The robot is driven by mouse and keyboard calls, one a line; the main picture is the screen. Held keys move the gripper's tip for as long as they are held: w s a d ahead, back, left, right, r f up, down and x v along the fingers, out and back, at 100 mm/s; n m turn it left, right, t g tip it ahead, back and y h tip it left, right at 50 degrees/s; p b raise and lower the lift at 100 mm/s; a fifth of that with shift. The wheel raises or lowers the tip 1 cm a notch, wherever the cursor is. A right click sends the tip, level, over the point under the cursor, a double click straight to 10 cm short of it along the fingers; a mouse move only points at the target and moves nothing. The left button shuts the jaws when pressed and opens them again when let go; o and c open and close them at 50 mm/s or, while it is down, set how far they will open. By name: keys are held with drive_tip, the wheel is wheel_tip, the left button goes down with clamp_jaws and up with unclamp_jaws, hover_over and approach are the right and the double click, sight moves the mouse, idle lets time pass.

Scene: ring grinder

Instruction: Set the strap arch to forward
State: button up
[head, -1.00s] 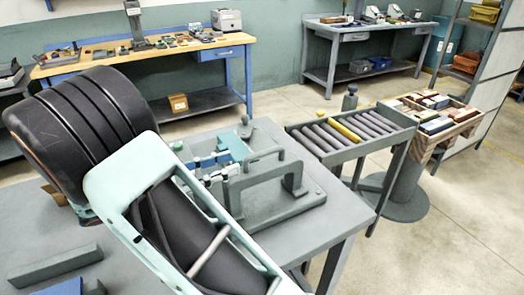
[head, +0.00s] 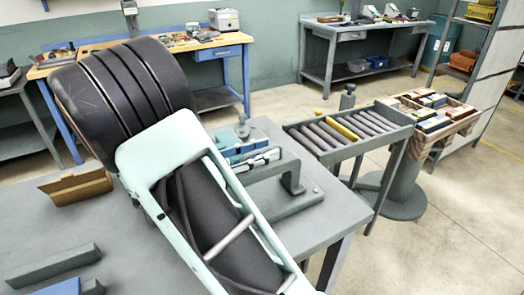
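A grey arch (head: 291,172) stands on a flat grey base plate (head: 300,200) on the near table. I take it to be the strap arch. Its right leg and part of its top bar show; its left part is hidden behind my pale green and black arm. Which way it is set cannot be told. Blue parts (head: 222,139) and small grey pieces sit just behind it on the same fixture. My gripper does not show.
The grey table (head: 145,240) carries a brown open box (head: 77,188) and a grey bar (head: 52,267) at left. A roller stand (head: 350,135) and a wooden crate of coloured blocks (head: 434,139) stand to the right. Workbenches line the back wall.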

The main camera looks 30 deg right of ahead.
drive_tip(key=shift+c, duration=0.4)
clamp_jaws()
drive_tip(key=shift+w, duration=0.1)
drive_tip(key=shift+w+r, duration=0.1)
drive_tip(key=shift+w, duration=0.2)
drive_tip(key=w+p, duration=0.4)
drive_tip(key=w, duration=1.1)
drive_tip(key=shift+w+a, duration=0.25)
drive_tip(key=shift+a, duration=0.1)
